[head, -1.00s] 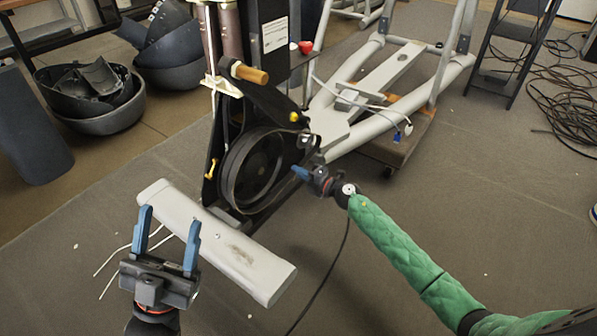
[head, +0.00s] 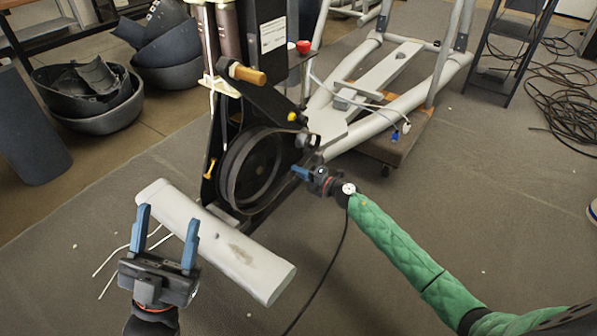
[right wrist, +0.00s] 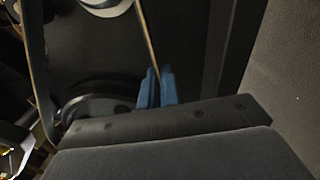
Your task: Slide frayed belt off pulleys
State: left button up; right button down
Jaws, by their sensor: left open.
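The frayed belt (head: 232,170) is a dark band looped around the large black pulley (head: 258,168) on the machine's side. It runs up toward the small pulley (head: 307,140) at upper right. My right gripper (head: 301,173) is at the right side of the large pulley. In the right wrist view its blue fingertips (right wrist: 160,87) are close together, with the thin tan edge of the belt (right wrist: 148,38) between them. My left gripper (head: 165,235) is open and empty, with its fingers upright in front of the grey beam. Part of the belt is hidden at the right gripper.
An orange-brown handle (head: 247,75) and a yellow lever (head: 210,169) stick out near the pulley. Dark covers (head: 95,95) are stacked at left. The floor at lower right is clear apart from a black cable.

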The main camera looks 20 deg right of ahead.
jog(key=shift+s+d, duration=0.2)
jog(key=shift+s, duration=0.05)
dwell(0.5)
dwell(0.3)
jog(key=p+v, duration=0.1)
jog(key=v, duration=1.1)
dwell(1.5)
